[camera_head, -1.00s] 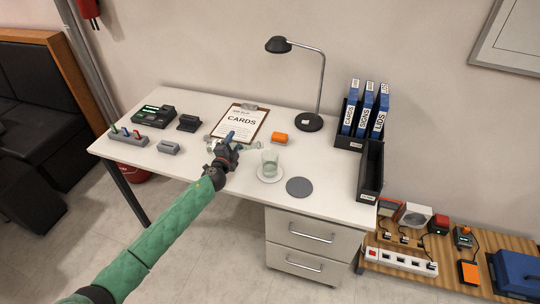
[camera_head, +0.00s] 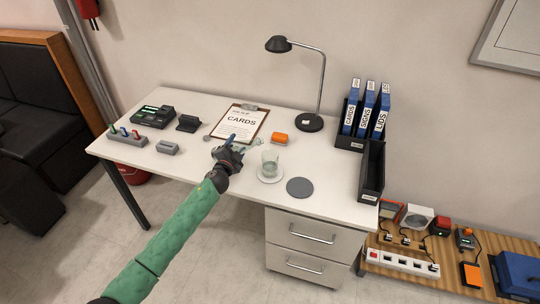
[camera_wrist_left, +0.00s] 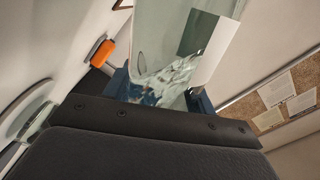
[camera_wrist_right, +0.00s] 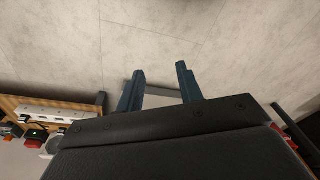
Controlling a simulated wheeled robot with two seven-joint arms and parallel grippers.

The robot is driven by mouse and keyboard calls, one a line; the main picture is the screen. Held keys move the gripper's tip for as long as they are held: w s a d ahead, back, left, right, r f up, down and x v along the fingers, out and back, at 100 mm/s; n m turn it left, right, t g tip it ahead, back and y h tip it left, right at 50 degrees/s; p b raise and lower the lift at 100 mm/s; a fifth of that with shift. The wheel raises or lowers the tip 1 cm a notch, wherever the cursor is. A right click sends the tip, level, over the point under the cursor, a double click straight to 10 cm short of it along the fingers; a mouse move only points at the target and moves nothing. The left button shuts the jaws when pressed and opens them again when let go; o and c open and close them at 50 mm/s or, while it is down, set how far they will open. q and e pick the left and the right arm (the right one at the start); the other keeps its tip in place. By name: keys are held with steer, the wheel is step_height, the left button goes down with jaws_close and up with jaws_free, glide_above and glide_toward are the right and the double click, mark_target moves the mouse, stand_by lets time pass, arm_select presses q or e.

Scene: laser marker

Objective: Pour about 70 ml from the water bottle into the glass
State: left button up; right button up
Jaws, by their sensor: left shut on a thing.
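My left gripper (camera_head: 230,148) is shut on the clear water bottle (camera_head: 258,141), just left of the glass. In the left wrist view the bottle (camera_wrist_left: 165,50) stands between the fingers, with churned water low in it and a green and white label. In the head view the gripper hides most of it. My right gripper (camera_wrist_right: 160,80) is open and empty over the floor.
A dark grey disc (camera_head: 300,187) lies right of the glass. An orange block (camera_head: 280,138) and a clipboard (camera_head: 238,124) lie behind. A lamp (camera_head: 310,122), blue binders (camera_head: 365,110) and a black tray (camera_head: 370,172) stand farther right.

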mark_target(243, 141)
arm_select(q)
steer(key=shift+s+d+r+n, duration=0.1)
steer(key=shift+d+r+n, duration=0.3)
steer(key=shift+r+n, duration=0.2)
steer(key=shift+s+d+r+n+p, duration=0.1)
steer(key=shift+d+r+n+p, duration=0.1)
steer(key=shift+d+n+p, duration=0.25)
steer(key=shift+s+d+r+n+p, duration=0.15)
steer(key=shift+d+r+n+p, duration=0.2)
steer(key=shift+n, duration=0.7)
steer(key=n, duration=0.2)
steer(key=n+p, duration=0.1)
steer(key=n, duration=0.1)
steer(key=shift+d+r, duration=0.25)
steer(key=shift+r, duration=0.1)
steer(key=shift+s+d+n+p, duration=0.1)
steer(key=shift+d+n+p, duration=0.15)
steer(key=shift+n, duration=0.55)
steer(key=shift+d+f+n, duration=0.15)
steer(key=shift+d+n, duration=0.05)
steer(key=shift+n, duration=0.7)
arm_select(e)
step_height(243, 141, down, 9)
steer(key=s+d, duration=0.1)
steer(key=d, duration=0.1)
steer(key=shift+s+d+f+t, duration=0.15)
steer(key=shift+s+t, duration=0.15)
steer(key=shift+s, duration=0.1)
